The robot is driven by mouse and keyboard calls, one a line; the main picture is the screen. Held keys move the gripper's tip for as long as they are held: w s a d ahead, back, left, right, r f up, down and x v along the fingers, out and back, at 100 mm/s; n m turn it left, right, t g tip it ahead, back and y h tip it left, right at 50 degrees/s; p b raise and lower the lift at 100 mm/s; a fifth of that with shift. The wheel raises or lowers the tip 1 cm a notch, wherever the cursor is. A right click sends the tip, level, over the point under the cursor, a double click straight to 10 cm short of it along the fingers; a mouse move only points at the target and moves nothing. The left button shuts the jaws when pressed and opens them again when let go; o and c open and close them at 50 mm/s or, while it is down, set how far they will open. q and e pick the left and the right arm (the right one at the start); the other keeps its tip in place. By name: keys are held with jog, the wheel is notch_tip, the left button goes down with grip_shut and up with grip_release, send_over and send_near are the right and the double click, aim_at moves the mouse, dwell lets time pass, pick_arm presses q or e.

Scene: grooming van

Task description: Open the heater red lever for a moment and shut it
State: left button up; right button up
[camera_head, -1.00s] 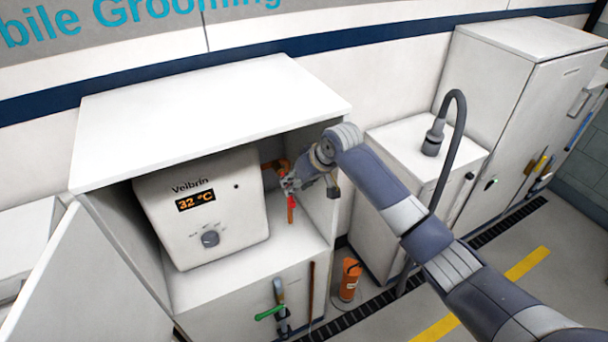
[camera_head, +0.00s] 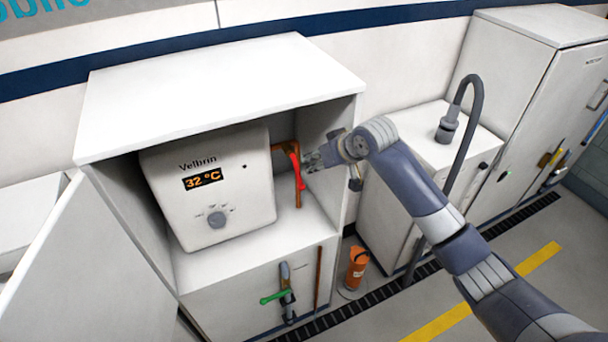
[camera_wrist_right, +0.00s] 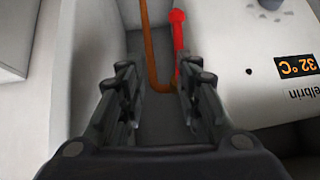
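The heater (camera_head: 215,190) is a white box with an orange 32 °C display, inside an open white cabinet. The red lever (camera_head: 296,170) sits at the heater's right side, on a copper pipe (camera_head: 298,196), slanting downward. It also shows in the right wrist view (camera_wrist_right: 179,38), beyond the fingers. My right gripper (camera_head: 308,160) is just right of the lever. My left gripper is not in view.
The cabinet's side wall (camera_head: 330,150) stands close behind my right gripper, and its top panel (camera_head: 220,95) is above. A green-handled valve (camera_head: 273,297) is on the lower front. An orange cylinder (camera_head: 357,268) stands on the floor. A hose (camera_head: 465,120) rises from the neighbouring unit.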

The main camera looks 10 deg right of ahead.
aim_at(300, 177)
notch_tip(300, 177, down, 8)
jog(key=d+m+t+b, duration=0.1)
jog(key=d+t+b, duration=0.1)
jog(key=t+b, duration=0.45)
jog(key=s+a+n+t+y+b, duration=0.1)
jog(key=s+a+t+y+b, duration=0.1)
jog(key=s+y+b, duration=0.3)
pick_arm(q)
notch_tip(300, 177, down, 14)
pick_arm(e)
jog(key=shift+h, duration=0.4)
jog(key=x, duration=0.9)
jog(key=shift+a+r, duration=0.25)
jog(key=shift+a, duration=0.15)
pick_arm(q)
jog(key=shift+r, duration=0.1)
pick_arm(e)
jog(key=shift+c, duration=0.5)
grip_shut()
